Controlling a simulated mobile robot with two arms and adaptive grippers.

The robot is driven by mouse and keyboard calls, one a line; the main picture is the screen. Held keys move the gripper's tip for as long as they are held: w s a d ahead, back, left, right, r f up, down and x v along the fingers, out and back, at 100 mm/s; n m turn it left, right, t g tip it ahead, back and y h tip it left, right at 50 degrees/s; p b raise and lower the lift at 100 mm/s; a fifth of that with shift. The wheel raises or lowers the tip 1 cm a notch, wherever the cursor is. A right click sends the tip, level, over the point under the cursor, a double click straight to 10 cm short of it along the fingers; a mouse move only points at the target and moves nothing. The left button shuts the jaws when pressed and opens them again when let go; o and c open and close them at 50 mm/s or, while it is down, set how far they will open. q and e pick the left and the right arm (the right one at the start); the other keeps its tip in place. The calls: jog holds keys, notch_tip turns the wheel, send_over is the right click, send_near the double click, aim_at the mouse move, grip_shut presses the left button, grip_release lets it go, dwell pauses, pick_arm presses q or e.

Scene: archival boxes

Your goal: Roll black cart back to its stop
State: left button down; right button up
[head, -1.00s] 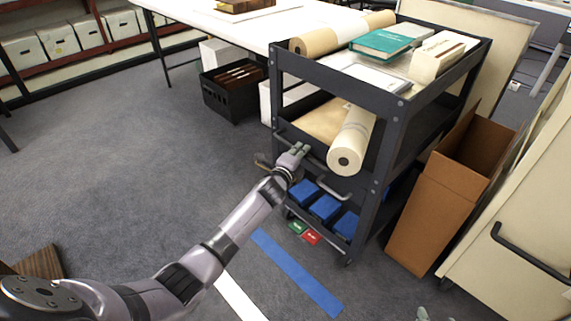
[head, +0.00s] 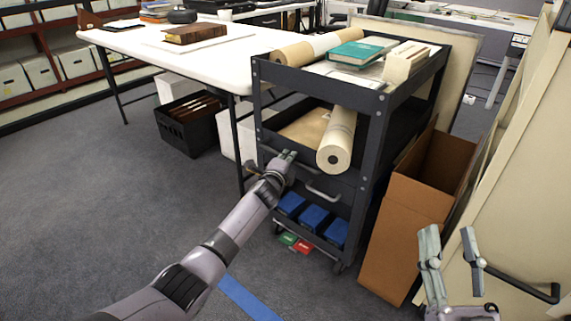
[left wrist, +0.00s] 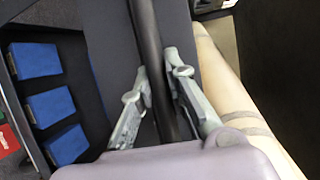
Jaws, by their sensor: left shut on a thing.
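The black cart (head: 372,140) stands at centre right in the head view, close to the white table's end. It is a shelved cart with a grey curved handle bar (head: 322,195) on its near side. My left gripper (head: 285,160) is at the left part of this bar. In the left wrist view the dark bar (left wrist: 148,40) runs between its fingers (left wrist: 160,85), and they are shut on it. My right gripper (head: 451,252) is open and empty at the lower right, in front of the cardboard box. No stop is clearly seen at the cart's wheels.
An open cardboard box (head: 415,215) stands close at the cart's right, with a cream cabinet (head: 520,215) beyond. The white table (head: 170,45) and a black crate (head: 190,130) are at left. Blue tape (head: 245,300) lies on the near floor. Open carpet lies at left.

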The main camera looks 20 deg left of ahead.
pick_arm(q)
jog(key=shift+w+d+r, duration=0.1)
jog(key=shift+r, duration=0.05)
pick_arm(e)
jog(key=shift+s+r, duration=0.2)
jog(key=shift+r, duration=0.1)
pick_arm(q)
jog(key=shift+r, duration=0.1)
jog(key=c, duration=2)
grip_release()
jog(key=shift+o, duration=1.4)
jog(key=shift+w+d+f, duration=0.15)
jog(key=shift+f, duration=0.05)
jog(key=shift+o, duration=0.8)
pick_arm(e)
jog(key=shift+w+f, duration=0.1)
jog(key=shift+w, duration=0.1)
jog(key=shift+d, duration=0.1)
pick_arm(q)
jog(key=shift+s+a, duration=0.2)
jog(key=s+r, duration=0.2)
jog(key=s, duration=0.9)
jog(key=shift+s+d, duration=0.15)
jog(key=shift+s, duration=0.1)
